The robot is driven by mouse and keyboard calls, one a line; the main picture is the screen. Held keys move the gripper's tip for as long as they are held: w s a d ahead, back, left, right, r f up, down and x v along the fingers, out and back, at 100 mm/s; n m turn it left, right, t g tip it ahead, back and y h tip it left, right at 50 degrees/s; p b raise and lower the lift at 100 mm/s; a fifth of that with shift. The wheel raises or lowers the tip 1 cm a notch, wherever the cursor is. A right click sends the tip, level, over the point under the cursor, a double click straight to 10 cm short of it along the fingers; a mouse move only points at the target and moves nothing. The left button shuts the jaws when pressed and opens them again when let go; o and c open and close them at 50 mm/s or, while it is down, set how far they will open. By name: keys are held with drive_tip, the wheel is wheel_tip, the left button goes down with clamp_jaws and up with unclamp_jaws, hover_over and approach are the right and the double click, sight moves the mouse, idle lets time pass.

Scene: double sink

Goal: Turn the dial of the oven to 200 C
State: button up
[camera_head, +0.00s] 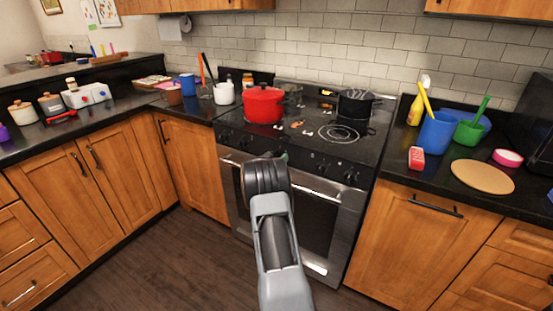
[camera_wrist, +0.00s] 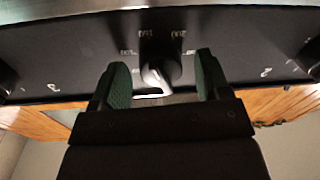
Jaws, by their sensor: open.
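The oven (camera_head: 323,217) stands under the black cooktop, with a dark control panel along its front edge. In the wrist view the panel fills the upper part, and a dial (camera_wrist: 157,76) with a pale grip sticks out from it. Small white marks surround the dial, too small to read surely. My gripper (camera_head: 282,157) is in front of the panel in the head view and hides part of it. In the wrist view its two green-padded fingers (camera_wrist: 163,74) are open, one on each side of the dial, with visible gaps and nothing held.
A red pot (camera_head: 263,107) and a black pot (camera_head: 356,104) stand on the cooktop. Other knobs (camera_head: 325,166) sit to the right along the panel. The oven door handle (camera_head: 334,195) runs below the panel. The floor (camera_head: 170,265) in front is clear.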

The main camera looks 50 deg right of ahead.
drive_tip(key=shift+c, duration=0.5)
drive_tip(key=c, duration=0.8)
drive_tip(key=shift+f+b, duration=0.1)
drive_tip(key=shift+b, duration=0.35)
drive_tip(key=shift+f+m+b, duration=0.15)
drive_tip(key=shift+m+b, duration=0.65)
drive_tip(key=shift+b, duration=0.1)
drive_tip(key=m+b, duration=0.2)
drive_tip(key=b, duration=0.1)
drive_tip(key=shift+m, duration=0.3)
drive_tip(key=m+b, duration=0.3)
drive_tip(key=b, duration=0.1)
drive_tip(key=shift+w+m+h, duration=0.1)
drive_tip(key=shift+m+h, duration=0.2)
drive_tip(key=shift+m, duration=0.1)
drive_tip(key=shift+m+b, duration=0.85)
drive_tip(key=shift+m, duration=0.05)
drive_tip(key=shift+r, duration=0.25)
